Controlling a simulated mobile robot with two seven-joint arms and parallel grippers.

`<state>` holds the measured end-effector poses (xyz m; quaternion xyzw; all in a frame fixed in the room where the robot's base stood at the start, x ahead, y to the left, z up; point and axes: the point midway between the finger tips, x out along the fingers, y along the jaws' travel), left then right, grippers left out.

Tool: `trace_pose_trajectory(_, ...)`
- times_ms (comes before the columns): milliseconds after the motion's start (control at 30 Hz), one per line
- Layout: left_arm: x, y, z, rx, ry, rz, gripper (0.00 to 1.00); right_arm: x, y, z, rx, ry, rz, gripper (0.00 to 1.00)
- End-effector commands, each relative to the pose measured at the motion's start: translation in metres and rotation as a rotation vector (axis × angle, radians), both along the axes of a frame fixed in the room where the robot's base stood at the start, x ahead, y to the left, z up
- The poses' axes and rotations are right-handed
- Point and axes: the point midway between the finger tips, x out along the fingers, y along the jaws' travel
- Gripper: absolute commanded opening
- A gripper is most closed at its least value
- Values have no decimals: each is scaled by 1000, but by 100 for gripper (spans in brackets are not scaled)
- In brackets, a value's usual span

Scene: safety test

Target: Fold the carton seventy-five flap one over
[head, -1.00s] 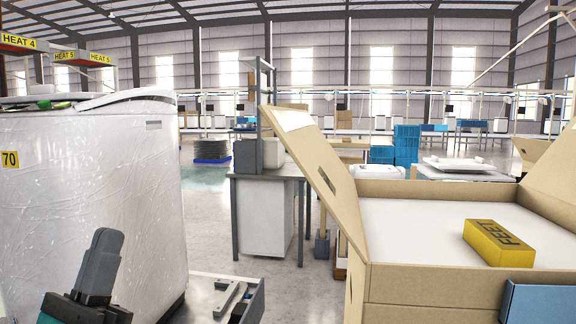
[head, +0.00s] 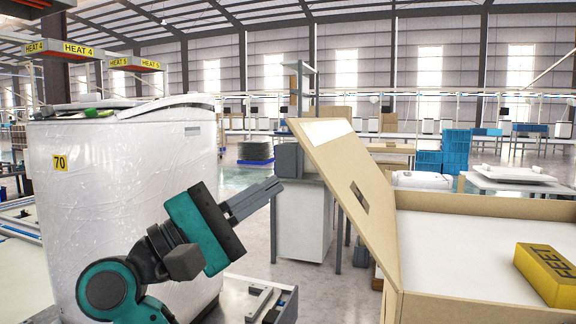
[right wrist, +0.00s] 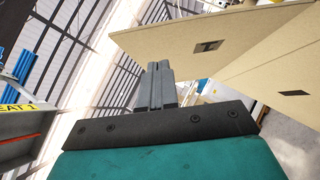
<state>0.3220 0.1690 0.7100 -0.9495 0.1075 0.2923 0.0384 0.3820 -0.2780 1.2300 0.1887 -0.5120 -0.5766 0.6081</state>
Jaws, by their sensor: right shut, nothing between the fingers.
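The open tan carton (head: 480,309) stands at the lower right of the head view. Its left flap (head: 335,165) stands up, tilted outward to the left, with a dark slot in it. The flap also shows in the right wrist view (right wrist: 165,38), where a second slotted panel (right wrist: 290,80) lies beyond it. My right gripper (head: 280,186) is shut and empty, left of the flap and apart from it in the head view, its fingers pointing right. Its closed fingers show in the right wrist view (right wrist: 159,66). My left gripper is not in view.
A yellow block marked FEET (head: 549,275) lies on the white surface inside the carton. A large white wrapped bin marked 70 (head: 125,215) stands at the left, behind my right arm.

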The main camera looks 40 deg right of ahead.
Motion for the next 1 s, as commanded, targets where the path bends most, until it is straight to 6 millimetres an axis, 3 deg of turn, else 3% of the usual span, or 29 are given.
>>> trace_pose_trajectory(300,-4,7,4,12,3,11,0,-27,-18,23,0,2,0,0)
trace_pose_trajectory(1000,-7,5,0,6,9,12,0,-33,-27,29,19,-35,-1,0)
